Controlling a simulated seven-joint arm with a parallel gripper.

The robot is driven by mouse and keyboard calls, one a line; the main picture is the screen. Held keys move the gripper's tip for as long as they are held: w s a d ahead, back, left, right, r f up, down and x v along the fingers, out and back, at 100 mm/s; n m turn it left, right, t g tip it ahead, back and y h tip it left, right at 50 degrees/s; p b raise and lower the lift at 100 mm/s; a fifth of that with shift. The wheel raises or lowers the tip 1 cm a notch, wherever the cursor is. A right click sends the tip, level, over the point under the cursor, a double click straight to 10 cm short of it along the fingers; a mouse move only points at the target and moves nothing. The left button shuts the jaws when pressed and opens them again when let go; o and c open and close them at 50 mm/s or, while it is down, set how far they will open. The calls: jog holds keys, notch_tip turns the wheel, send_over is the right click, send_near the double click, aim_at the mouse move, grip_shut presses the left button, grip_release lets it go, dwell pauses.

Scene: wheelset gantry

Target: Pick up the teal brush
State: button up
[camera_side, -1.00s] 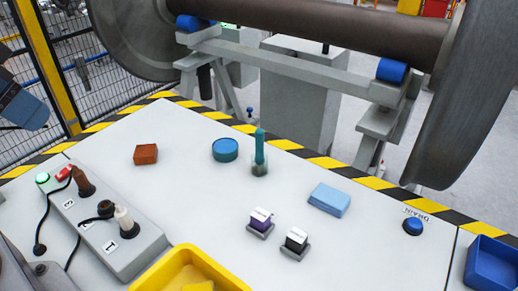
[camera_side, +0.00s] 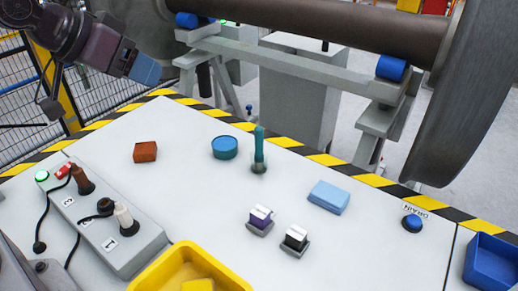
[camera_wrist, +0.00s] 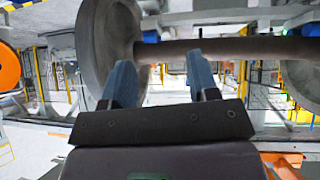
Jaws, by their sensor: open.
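My gripper (camera_side: 147,70) is at the upper left of the side view, above the table's far left edge and well apart from the brush. In the wrist view my gripper (camera_wrist: 160,82) shows two blue fingers spread apart with nothing between them. The brush does not show in the wrist view, which faces the wheelset.
A round blue container (camera_side: 224,148) stands just left of the brush. A brown block (camera_side: 145,152), a light blue block (camera_side: 328,197), two small stamps, a yellow tray (camera_side: 165,262), a control box (camera_side: 110,232) and a blue bin (camera_side: 490,262) share the table. The wheelset axle (camera_side: 340,18) spans behind.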

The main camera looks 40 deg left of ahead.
jog(key=w+d+f+n+t, duration=0.1)
jog(key=w+d+f+t, duration=0.4)
jog(key=w+f, duration=0.7)
jog(key=n+t+y, duration=0.1)
jog(key=t+y, duration=0.1)
jog(key=y, duration=0.1)
send_near(257, 136)
notch_tip(257, 136, up, 4)
jog(key=w, duration=0.2)
notch_tip(257, 136, down, 6)
jog(key=s+t+y, duration=0.1)
jog(key=s+t, duration=0.1)
jog(key=w, duration=0.4)
jog(key=w+a, duration=0.1)
jog(key=w, duration=0.7)
jog(key=shift+w+a+r, duration=0.1)
jog(key=shift+w+a, duration=0.15)
jog(key=shift+w, duration=0.1)
grip_shut()
